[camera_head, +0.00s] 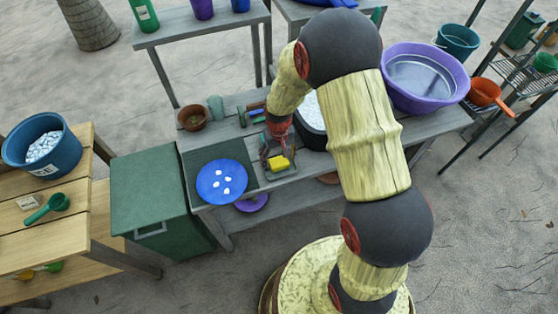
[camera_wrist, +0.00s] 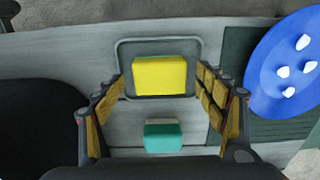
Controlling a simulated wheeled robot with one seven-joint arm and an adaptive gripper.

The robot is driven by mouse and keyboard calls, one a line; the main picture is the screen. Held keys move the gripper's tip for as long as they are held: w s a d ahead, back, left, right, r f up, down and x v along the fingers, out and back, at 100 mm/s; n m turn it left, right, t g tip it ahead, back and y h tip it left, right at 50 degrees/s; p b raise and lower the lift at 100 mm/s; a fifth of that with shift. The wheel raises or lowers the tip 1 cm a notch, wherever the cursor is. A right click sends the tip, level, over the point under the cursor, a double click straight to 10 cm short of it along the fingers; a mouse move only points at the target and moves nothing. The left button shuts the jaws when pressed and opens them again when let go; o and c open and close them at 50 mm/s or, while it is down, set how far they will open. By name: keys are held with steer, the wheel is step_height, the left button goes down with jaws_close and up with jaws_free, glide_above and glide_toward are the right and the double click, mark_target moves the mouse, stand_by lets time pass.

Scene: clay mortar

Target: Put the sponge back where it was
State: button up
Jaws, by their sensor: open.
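A yellow sponge (camera_head: 279,162) lies flat in a shallow grey square tray on the grey bench, near its front edge. In the wrist view the sponge (camera_wrist: 160,75) sits inside the tray's rim (camera_wrist: 121,51). My gripper (camera_head: 277,148) is over the sponge with its fingers open. In the wrist view the fingers (camera_wrist: 161,78) stand to the left and right of the sponge, with gaps on both sides. A teal block (camera_wrist: 163,137) with a pale edge lies on the bench beside the tray. It cannot be made out in the head view.
A blue plate (camera_head: 210,188) with several white pieces lies on a dark mat left of the tray. A terracotta pot (camera_head: 193,118) stands behind. A dark basin (camera_head: 305,128) is close beside my gripper, and a purple tub (camera_head: 425,102) is farther right.

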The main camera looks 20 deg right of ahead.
step_height(320, 180, up, 10)
steer(key=p, duration=0.3)
step_height(320, 180, up, 8)
steer(key=t, duration=0.1)
glide_above(279, 161)
steer(key=s, duration=0.1)
steer(key=s+r+t, duration=0.2)
steer(key=s+r, duration=0.4)
steer(key=r, duration=0.5)
steer(key=s+r+t, duration=0.2)
steer(key=s+r, duration=0.8)
steer(key=s, duration=0.5)
steer(key=shift+s+r+t, duration=0.15)
steer(key=shift+r+t, duration=0.05)
steer(key=shift+t, duration=0.1)
